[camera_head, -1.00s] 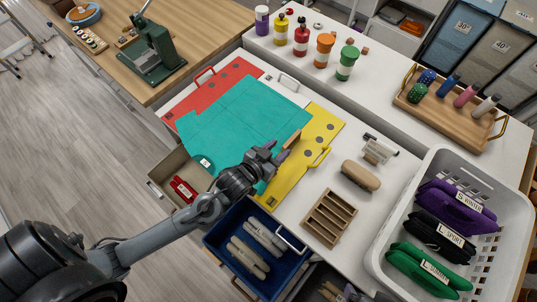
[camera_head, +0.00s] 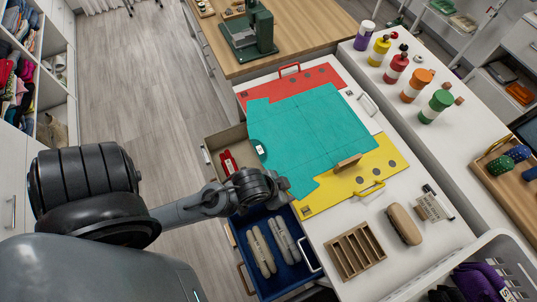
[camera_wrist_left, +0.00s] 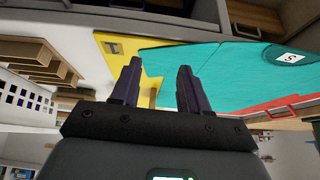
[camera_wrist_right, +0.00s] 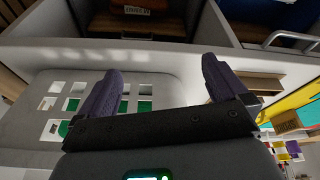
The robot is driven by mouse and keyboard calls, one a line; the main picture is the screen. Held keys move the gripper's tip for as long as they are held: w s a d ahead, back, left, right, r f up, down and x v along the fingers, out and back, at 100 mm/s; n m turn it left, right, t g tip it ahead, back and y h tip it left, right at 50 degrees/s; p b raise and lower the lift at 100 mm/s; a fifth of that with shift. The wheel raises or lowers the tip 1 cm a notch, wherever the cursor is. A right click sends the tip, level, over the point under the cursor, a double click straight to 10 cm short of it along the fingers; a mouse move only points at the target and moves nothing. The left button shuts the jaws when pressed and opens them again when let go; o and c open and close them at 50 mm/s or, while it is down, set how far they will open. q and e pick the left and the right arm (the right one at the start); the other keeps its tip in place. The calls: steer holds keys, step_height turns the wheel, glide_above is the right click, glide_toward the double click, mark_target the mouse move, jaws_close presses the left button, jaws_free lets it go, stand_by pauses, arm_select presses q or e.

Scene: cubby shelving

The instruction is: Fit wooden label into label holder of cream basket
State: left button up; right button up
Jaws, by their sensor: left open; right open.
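A small wooden piece (camera_head: 347,163), which may be the wooden label, stands on edge where the teal garment meets the yellow panel. My left gripper (camera_head: 285,186) is open and empty to its left, over the yellow panel's near corner and the blue drawer. In the left wrist view the open fingers (camera_wrist_left: 156,75) point toward the panel, with a tan edge showing between them. My right gripper (camera_wrist_right: 160,82) is open and empty beside a pale perforated basket (camera_wrist_right: 40,125). That basket shows at the head view's lower right (camera_head: 440,280). I cannot make out a cream basket's label holder.
A teal garment (camera_head: 305,125) lies on a folding board with red (camera_head: 318,78) and yellow (camera_head: 385,160) panels. A wooden slotted rack (camera_head: 355,251), a tan brush (camera_head: 404,225) and paint-like bottles (camera_head: 437,105) stand to the right. The blue drawer (camera_head: 268,285) is open below.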

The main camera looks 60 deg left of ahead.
arm_select(q)
steer(key=s, duration=0.1)
steer(key=s+g, duration=0.1)
steer(key=s, duration=0.1)
steer(key=s+g, duration=0.1)
steer(key=s, duration=0.1)
steer(key=shift+a, duration=0.4)
